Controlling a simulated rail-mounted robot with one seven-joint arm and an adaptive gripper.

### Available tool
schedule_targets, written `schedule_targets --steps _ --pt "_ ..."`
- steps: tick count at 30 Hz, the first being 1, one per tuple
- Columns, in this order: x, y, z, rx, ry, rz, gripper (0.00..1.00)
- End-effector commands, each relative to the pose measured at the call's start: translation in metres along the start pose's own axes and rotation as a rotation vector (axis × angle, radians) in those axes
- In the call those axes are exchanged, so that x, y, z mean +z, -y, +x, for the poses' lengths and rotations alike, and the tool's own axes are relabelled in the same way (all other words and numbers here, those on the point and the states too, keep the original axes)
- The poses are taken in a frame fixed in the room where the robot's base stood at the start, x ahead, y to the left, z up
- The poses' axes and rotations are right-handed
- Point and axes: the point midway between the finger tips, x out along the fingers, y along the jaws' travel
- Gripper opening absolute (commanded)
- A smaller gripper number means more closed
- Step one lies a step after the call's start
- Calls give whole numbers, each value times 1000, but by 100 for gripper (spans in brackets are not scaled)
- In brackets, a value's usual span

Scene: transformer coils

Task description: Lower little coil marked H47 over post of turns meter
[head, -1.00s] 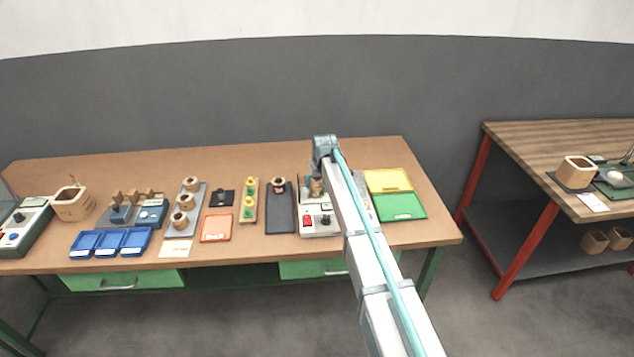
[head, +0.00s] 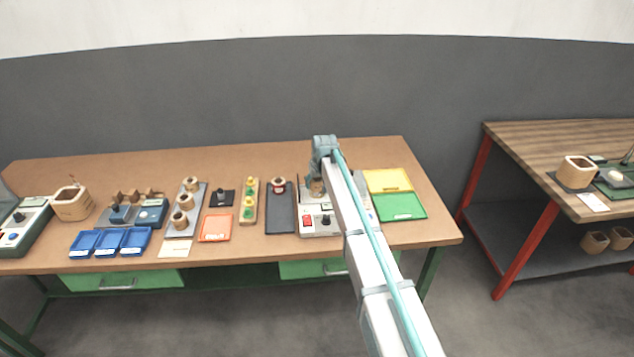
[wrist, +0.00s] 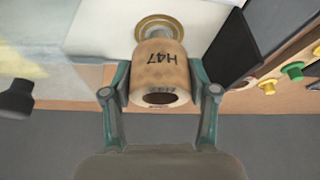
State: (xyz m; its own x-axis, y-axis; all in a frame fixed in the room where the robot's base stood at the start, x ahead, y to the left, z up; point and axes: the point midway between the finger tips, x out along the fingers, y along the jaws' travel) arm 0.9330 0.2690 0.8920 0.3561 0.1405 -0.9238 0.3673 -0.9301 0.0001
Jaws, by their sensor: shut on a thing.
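The little coil marked H47 (wrist: 160,75) is a tan cylinder with a dark bore. In the wrist view it sits between the two fingers of my gripper (wrist: 160,88), which is shut on it. Beyond the coil lies a round brass-coloured ring (wrist: 158,24) on the pale top of the turns meter. In the head view the turns meter (head: 320,222) has a red switch and a dark knob. The coil (head: 317,187) shows there under my gripper, above the meter's back part.
A dark mat (head: 280,215) with a coil at its back lies left of the meter. Green (head: 400,207) and yellow (head: 388,180) trays lie to the right. Farther left are a stand with green and yellow pegs (head: 249,200) and an orange tray (head: 215,229).

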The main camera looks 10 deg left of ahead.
Motion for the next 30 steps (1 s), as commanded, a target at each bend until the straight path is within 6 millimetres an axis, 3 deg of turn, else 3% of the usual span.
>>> schedule_targets --steps 26,27,30 --pt "11 0 26 0 0 0 20" --pt "11 0 27 0 0 0 60" --pt "11 0 26 0 0 0 77"
